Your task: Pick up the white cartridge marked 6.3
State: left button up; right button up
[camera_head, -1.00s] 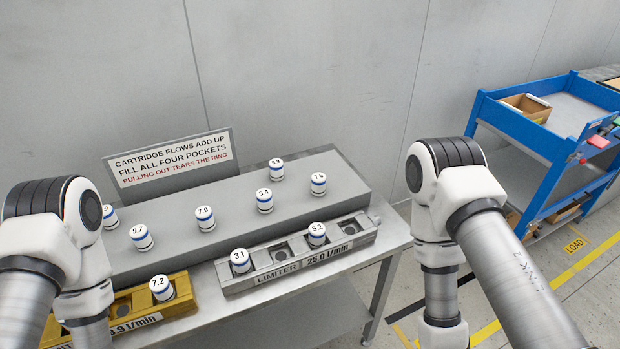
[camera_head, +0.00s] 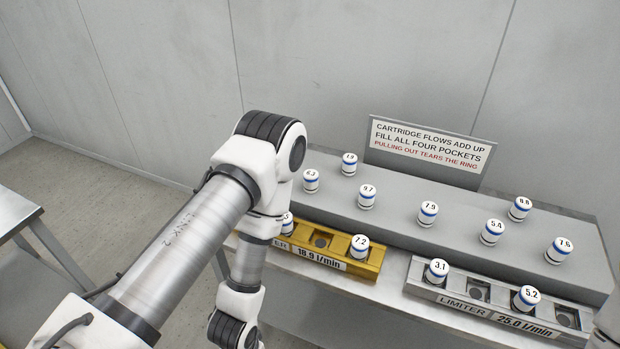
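The white cartridge marked 6.3 (camera_head: 310,181) stands upright at the left end of the grey raised shelf (camera_head: 395,205). It has a blue band. My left arm is in front and to the left of it, its lower part hanging beside the yellow block. My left gripper is below the picture. Only a sliver of my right arm shows at the right edge, and its gripper is out of view.
Other cartridges, including 9.7 (camera_head: 367,196) and 7.9 (camera_head: 428,213), stand on the shelf. The yellow block (camera_head: 295,262) holds 7.2 (camera_head: 359,246) and a partly hidden cartridge. The grey limiter block (camera_head: 455,305) holds 3.1 and 5.2. A sign (camera_head: 425,152) stands behind. A metal table (camera_head: 15,210) is at left.

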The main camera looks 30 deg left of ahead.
aim_at(310, 176)
jog(key=u, duration=0.8)
jog(key=k+l, duration=0.2)
jog(key=l, duration=0.2)
